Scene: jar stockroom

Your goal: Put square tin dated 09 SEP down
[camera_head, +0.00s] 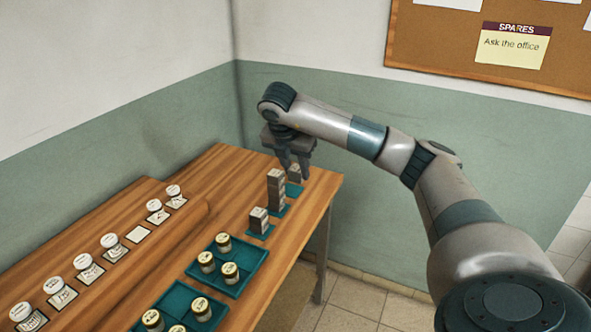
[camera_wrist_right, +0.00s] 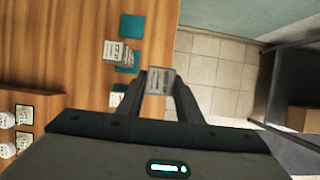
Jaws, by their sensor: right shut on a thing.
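My right gripper (camera_head: 298,170) is shut on a small grey square tin (camera_wrist_right: 160,81), near the far end of the wooden table. The fingers hold its sides in the wrist view; its label is too small to read. In the head view the held tin (camera_head: 295,173) appears above the far teal mat (camera_head: 294,190), which looks bare in the wrist view (camera_wrist_right: 132,26). A tall stack of square tins (camera_head: 275,190) stands on the middle mat, and a shorter stack (camera_head: 258,220) on the near mat. My left gripper is not in view.
Teal trays (camera_head: 243,283) with gold-lidded jars stand nearer on the table. A row of white-lidded jars (camera_head: 109,242) on cards runs along the left, with one bare card (camera_head: 138,234). The table's right edge (camera_head: 322,216) drops to the tiled floor.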

